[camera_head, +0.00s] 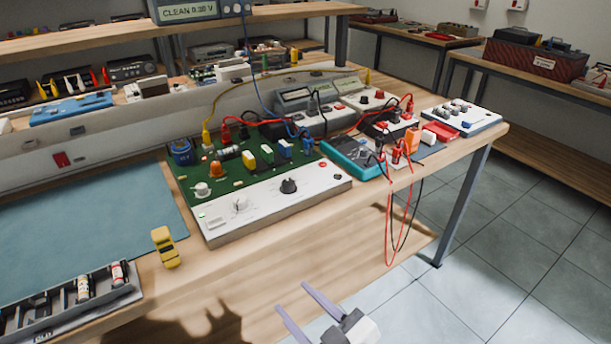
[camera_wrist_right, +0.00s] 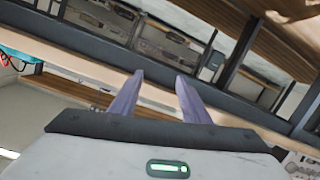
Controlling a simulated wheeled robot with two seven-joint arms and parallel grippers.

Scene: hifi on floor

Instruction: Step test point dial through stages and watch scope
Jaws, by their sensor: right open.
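A green circuit board (camera_head: 188,176) with a white front panel (camera_head: 270,208) lies on the bench. The panel carries a white knob (camera_head: 239,204) at left and a black knob (camera_head: 289,186) further right; I cannot tell which is the test point dial. A scope-like display (camera_head: 188,12) on the upper shelf reads "CLEAN 0.38 V". My right gripper (camera_head: 296,298) is open and empty, in front of the bench edge and apart from the panel. Its two fingers also show in the right wrist view (camera_wrist_right: 160,88), with nothing between them. My left gripper is not in view.
A teal meter (camera_head: 350,158) stands right of the board, with red and black leads (camera_head: 389,225) hanging over the edge. A blue mat (camera_head: 90,230) is clear.

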